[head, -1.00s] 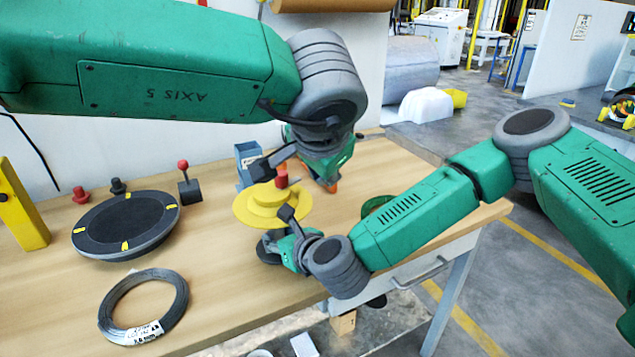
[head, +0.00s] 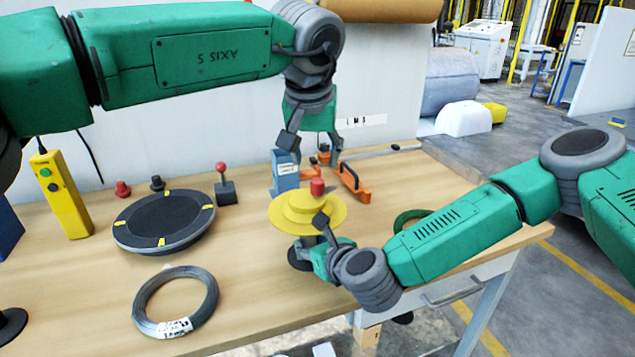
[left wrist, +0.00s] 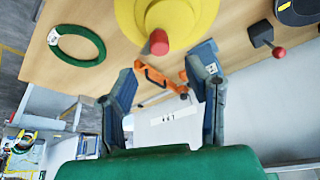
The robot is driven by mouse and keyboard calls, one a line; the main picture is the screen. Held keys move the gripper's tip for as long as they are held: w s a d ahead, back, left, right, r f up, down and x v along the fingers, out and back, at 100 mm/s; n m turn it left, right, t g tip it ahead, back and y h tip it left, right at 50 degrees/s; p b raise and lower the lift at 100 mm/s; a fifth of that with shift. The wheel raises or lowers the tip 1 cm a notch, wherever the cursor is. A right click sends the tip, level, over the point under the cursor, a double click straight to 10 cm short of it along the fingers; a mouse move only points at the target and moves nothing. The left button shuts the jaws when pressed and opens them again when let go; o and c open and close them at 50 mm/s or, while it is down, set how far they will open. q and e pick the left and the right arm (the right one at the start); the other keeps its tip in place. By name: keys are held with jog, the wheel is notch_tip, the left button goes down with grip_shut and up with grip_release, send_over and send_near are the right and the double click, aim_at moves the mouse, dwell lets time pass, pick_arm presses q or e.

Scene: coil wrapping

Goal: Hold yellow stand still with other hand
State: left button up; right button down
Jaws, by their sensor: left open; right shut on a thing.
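The yellow stand (head: 289,217) is a stepped round disc with a red knob (head: 317,187) on top and a dark base below, upright near the table's front edge. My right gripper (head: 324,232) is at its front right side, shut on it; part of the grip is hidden. My left gripper (head: 312,150) is open and empty, behind and above the stand, apart from it. In the left wrist view the stand (left wrist: 200,14) is at the top, beyond the open fingers (left wrist: 162,82), with its red knob (left wrist: 158,42) towards them.
A blue box (head: 285,178) and an orange tool (head: 352,182) stand behind the yellow stand. A green coil (head: 404,219) lies to the right, partly behind my right arm. A grey wire coil (head: 149,322), a black turntable (head: 127,241) and a red-knobbed lever (head: 227,192) are left.

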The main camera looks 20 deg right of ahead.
aim_at(318, 181)
pick_arm(q)
jog(key=x, duration=0.8)
jog(key=shift+c, duration=0.5)
grip_shut()
